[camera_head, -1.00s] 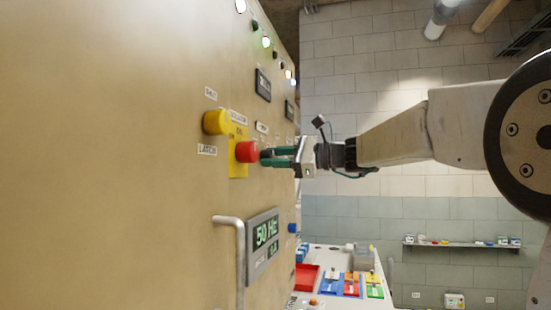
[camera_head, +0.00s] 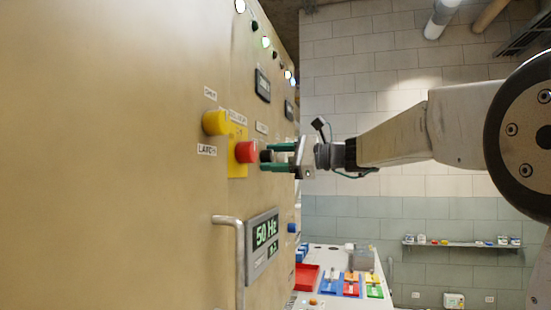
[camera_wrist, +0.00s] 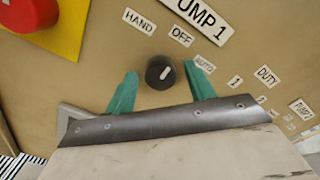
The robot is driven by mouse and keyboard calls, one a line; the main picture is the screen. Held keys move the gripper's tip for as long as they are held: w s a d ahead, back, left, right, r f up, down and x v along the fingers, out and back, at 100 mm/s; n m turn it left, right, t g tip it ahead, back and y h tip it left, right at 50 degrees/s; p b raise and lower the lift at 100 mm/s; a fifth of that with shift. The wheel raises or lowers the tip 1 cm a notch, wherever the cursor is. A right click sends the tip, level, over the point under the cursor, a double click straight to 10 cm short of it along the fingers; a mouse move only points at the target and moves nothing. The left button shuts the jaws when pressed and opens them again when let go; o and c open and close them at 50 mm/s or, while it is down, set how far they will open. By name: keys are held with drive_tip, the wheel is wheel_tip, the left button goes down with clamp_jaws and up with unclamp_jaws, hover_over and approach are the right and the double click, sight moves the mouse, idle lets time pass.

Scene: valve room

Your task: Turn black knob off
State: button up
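The black knob (camera_wrist: 160,73) sits on the tan panel under the HAND, OFF and AUTO labels. Its white pointer leans up and right in the wrist view, roughly between OFF (camera_wrist: 181,36) and AUTO (camera_wrist: 204,64); I cannot tell its exact setting. My gripper (camera_wrist: 160,70) is open, with one green finger on each side of the knob and a visible gap on both sides. In the head view, my gripper (camera_head: 268,157) reaches the panel from the right, and the knob (camera_head: 265,156) shows dark between the fingers.
A red button (camera_head: 246,152) on a yellow plate is close left of the fingers. A yellow knob (camera_head: 214,123) is further left. A grey handle (camera_head: 238,255) and a 50 Hz display (camera_head: 263,240) are below. A bench with coloured trays (camera_head: 354,283) stands beyond.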

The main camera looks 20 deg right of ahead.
drive_tip(key=v, duration=0.8)
drive_tip(key=shift+a, duration=0.1)
idle(0.3)
drive_tip(key=s+a+f+n+g+h, duration=0.1)
drive_tip(key=s+f+n+g+h, duration=0.25)
drive_tip(key=f, duration=0.65)
drive_tip(key=s+a+f+n+g+h, duration=0.2)
drive_tip(key=s+f, duration=0.3)
drive_tip(key=f, duration=0.5)
drive_tip(key=s+f+n+g+h, duration=0.2)
drive_tip(key=s+f+n+h, duration=0.2)
drive_tip(key=s+f, duration=0.4)
drive_tip(key=s+f+n+g+h, duration=0.1)
drive_tip(key=s+f+n+h, duration=0.4)
drive_tip(key=s, duration=1.2)
wheel_tip(320, 180, down, 4)
drive_tip(key=shift+r+n+g, duration=0.1)
drive_tip(key=shift+n+g, duration=0.25)
drive_tip(key=shift+n, duration=0.5)
